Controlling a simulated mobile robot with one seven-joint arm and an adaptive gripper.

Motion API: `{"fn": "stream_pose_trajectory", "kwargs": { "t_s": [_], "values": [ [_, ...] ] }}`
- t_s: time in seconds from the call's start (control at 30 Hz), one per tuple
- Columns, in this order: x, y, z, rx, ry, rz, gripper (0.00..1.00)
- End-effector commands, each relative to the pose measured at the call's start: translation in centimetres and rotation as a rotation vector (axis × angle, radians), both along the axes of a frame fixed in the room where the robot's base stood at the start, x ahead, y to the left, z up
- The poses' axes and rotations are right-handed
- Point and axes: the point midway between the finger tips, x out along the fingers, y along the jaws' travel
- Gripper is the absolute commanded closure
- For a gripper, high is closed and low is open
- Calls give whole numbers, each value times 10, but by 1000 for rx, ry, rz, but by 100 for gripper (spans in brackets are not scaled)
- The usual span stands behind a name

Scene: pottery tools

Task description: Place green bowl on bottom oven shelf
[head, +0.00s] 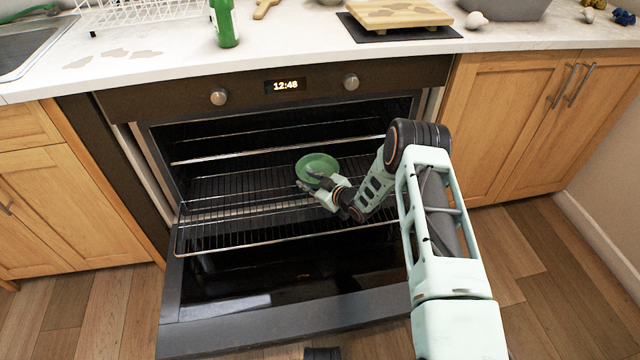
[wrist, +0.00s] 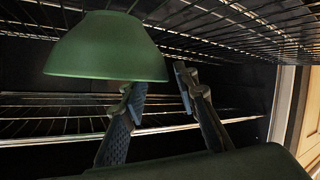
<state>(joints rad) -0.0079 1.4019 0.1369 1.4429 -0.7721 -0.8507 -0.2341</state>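The green bowl (head: 318,163) is inside the open oven, over the back part of the pulled-out lower wire shelf (head: 240,228). It looks upright in the head view. My gripper (head: 308,184) reaches in from the right, at the bowl's near side. In the wrist view the bowl (wrist: 105,50) appears rim-down, its base close to a wire rack (wrist: 230,30). My gripper's fingers (wrist: 160,85) are spread apart there, one partly hidden by the bowl and the other just beyond its rim. I cannot tell for sure whether the bowl's base touches the rack.
Another wire shelf (head: 240,152) sits higher in the oven. The oven door (head: 280,318) is folded down in front. The counter above holds a green bottle (head: 224,22), a dish rack (head: 135,12) and a wooden board (head: 398,13). The front of the lower shelf is clear.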

Motion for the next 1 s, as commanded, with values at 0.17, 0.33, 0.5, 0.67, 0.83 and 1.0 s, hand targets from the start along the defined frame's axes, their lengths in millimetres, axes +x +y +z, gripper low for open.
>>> {"fn": "stream_pose_trajectory", "kwargs": {
  "t_s": [0.17,0.33,0.5,0.67,0.83,1.0],
  "values": [
    [-25,-23,18,1,1,-2,73],
    [-45,-41,29,0,1,-2,73],
    [-57,-51,34,0,0,0,73],
    [-61,-54,36,1,-1,-1,73],
    [-61,-54,36,1,-1,0,73],
    [-61,-53,35,1,-1,0,73]
  ]
}}
